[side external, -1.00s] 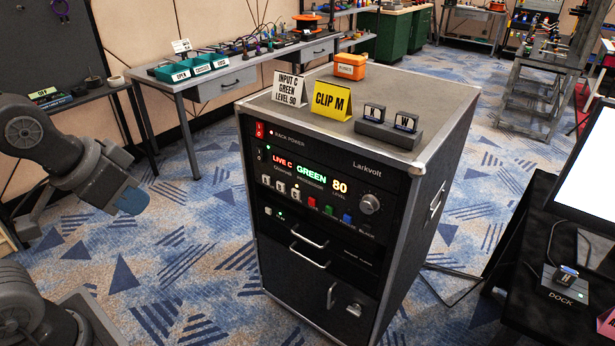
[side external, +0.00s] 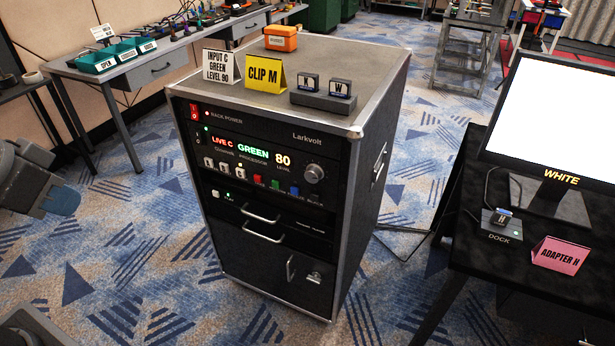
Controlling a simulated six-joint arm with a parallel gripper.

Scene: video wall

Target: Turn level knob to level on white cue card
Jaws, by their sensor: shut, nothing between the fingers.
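The white cue card (side external: 219,66) stands on the rack top and reads INPUT C, GREEN, LEVEL 90. My gripper (side external: 62,202) is at the left edge of the view, shut and empty, well apart from the rack and the knob. Part of my gripper is cut off by the frame.
On the rack top (side external: 361,60) are a yellow CLIP M card (side external: 265,74), an orange case (side external: 281,38) and a holder (side external: 323,101) with two small modules. At right, a black table (side external: 470,233) holds a white screen (side external: 560,110), a dock (side external: 501,221) and a pink ADAPTER N card (side external: 558,254).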

